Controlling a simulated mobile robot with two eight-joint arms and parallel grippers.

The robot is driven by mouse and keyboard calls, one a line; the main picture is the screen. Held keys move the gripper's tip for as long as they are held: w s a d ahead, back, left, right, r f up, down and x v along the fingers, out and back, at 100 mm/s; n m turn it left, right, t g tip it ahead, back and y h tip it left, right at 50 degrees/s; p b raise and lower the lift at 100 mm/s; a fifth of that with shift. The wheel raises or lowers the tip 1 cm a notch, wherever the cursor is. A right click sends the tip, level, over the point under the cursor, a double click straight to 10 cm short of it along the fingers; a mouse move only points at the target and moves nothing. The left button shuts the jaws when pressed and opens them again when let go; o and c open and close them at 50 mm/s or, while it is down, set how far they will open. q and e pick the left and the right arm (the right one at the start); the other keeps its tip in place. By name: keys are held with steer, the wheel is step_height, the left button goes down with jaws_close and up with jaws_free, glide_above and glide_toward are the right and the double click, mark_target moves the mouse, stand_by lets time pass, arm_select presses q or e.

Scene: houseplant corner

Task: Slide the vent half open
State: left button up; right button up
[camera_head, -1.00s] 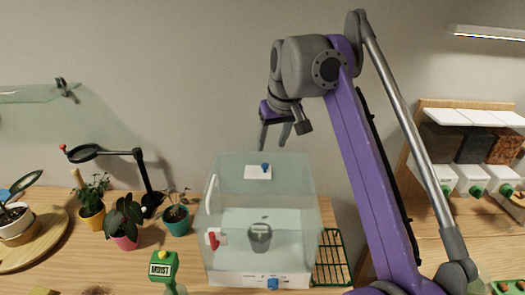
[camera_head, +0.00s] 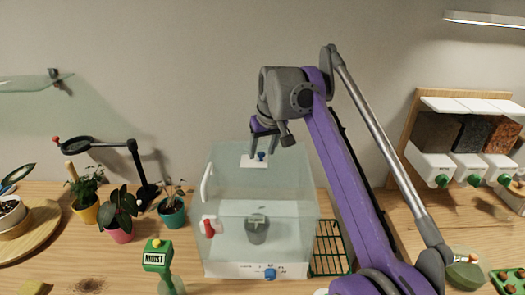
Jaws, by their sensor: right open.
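The vent is a white sliding plate (camera_head: 248,163) with a blue knob (camera_head: 261,156) on top of the clear propagator box (camera_head: 222,172). My right gripper (camera_head: 264,148) is open, fingers pointing down, at the knob; one finger shows on each side of it in the picture. I cannot tell whether the fingers touch the knob or are level with it. Part of the plate is hidden behind the fingers. My left gripper is not in view.
The box holds a small dark pot (camera_head: 257,233) and has a red latch (camera_head: 209,228) and a blue front dial (camera_head: 270,272). Potted plants (camera_head: 120,208) and a magnifier lamp (camera_head: 133,146) stand left. A green wire rack (camera_head: 330,246) lies right. A moisture meter (camera_head: 158,255) stands in front.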

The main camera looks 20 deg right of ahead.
jaws_close()
stand_by(1.4)
